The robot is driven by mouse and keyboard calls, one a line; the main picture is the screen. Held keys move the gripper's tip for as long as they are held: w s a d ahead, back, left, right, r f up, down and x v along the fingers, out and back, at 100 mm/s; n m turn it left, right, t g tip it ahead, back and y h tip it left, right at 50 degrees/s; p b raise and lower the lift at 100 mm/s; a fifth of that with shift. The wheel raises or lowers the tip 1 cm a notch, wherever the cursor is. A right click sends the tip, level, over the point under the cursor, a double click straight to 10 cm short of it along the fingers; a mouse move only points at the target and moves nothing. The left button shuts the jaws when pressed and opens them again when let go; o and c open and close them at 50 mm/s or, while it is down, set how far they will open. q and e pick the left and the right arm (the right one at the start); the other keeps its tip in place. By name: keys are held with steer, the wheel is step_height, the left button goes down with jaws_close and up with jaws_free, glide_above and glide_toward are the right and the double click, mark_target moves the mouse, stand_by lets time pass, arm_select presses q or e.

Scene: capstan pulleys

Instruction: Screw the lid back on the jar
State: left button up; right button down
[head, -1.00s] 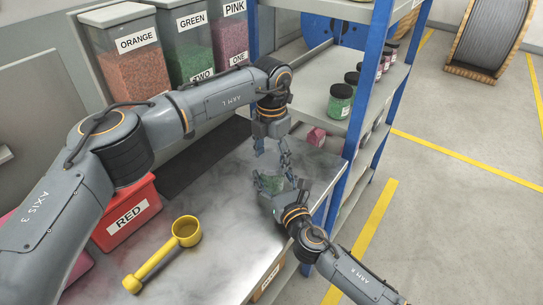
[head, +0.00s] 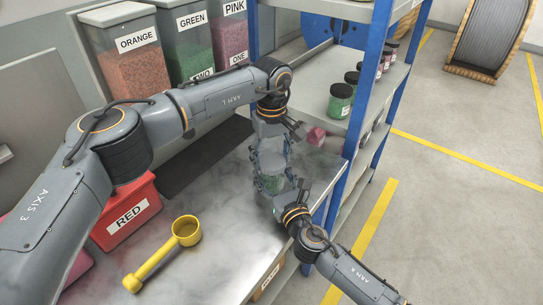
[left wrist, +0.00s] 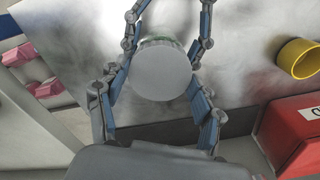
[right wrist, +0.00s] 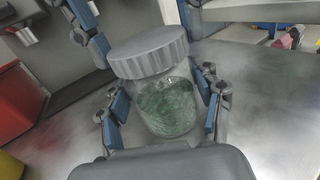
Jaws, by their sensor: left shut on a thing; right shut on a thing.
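The clear glass jar with green contents (right wrist: 168,105) stands upright between the fingers of my right gripper (right wrist: 162,105), which is shut on it. Its grey ribbed lid (right wrist: 148,52) sits at the jar's mouth; how far the threads engage cannot be seen. The left wrist view shows the lid's round flat top (left wrist: 162,72) from above, with the fingers of my left gripper (left wrist: 158,75) shut on its sides. In the head view my left gripper (head: 268,160) is above my right gripper (head: 277,192), and the jar (head: 271,184) is mostly hidden between them.
A yellow scoop (head: 160,255) lies on the metal table (head: 205,210). A red bin (head: 128,214) stands at the left, and labelled orange, green and pink containers (head: 140,70) stand behind. A blue-post shelf (head: 368,90) with several jars is close on the right.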

arm_select(q)
steer(key=shift+m, duration=1.2)
steer(key=o, duration=1.4)
steer(key=shift+c, duration=0.2)
step_height(320, 180, up, 12)
arm_select(e)
steer(key=shift+c, duration=0.8)
jaws_free()
